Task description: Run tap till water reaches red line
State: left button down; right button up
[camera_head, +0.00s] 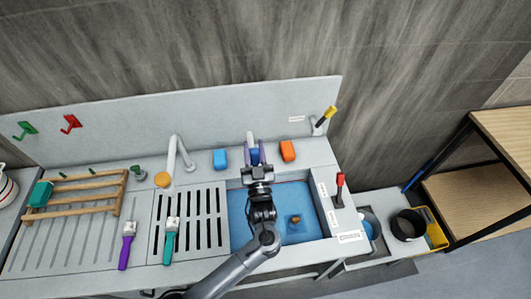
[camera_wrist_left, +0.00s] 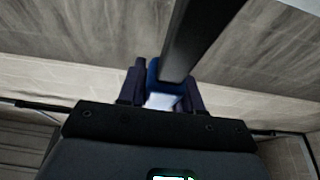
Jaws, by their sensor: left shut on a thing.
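My left gripper (camera_head: 253,154) is over the far edge of the sink, its fingers pointing to the back wall. It is shut on a small blue piece (camera_head: 254,156), which looks like the tap's handle. The blue piece (camera_wrist_left: 165,88) also shows between the fingers in the left wrist view, beside a dark bar (camera_wrist_left: 195,38). A grey upright part, probably the tap (camera_head: 250,137), rises just behind the fingers. The sink (camera_head: 318,222) looks blue inside. A thin reddish line seems to run along its inner rim; the water level cannot be told. My right gripper is out of view.
A white curved spout (camera_head: 178,152), wooden rack (camera_head: 75,193) and two brushes, purple (camera_head: 126,246) and teal (camera_head: 170,240), are left.

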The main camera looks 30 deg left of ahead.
aim_at(255, 160)
pick_arm(q)
jog(key=c, duration=0.8)
grip_release()
jog(key=shift+c, duration=0.2)
jog(key=shift+s+d+f, duration=0.3)
jog(key=shift+s, duration=0.05)
jog(key=b+v, duration=0.2)
jog(key=v, duration=0.6)
jog(key=shift+a+b, duration=0.1)
jog(key=shift+b, duration=0.3)
jog(key=shift+v, duration=0.9)
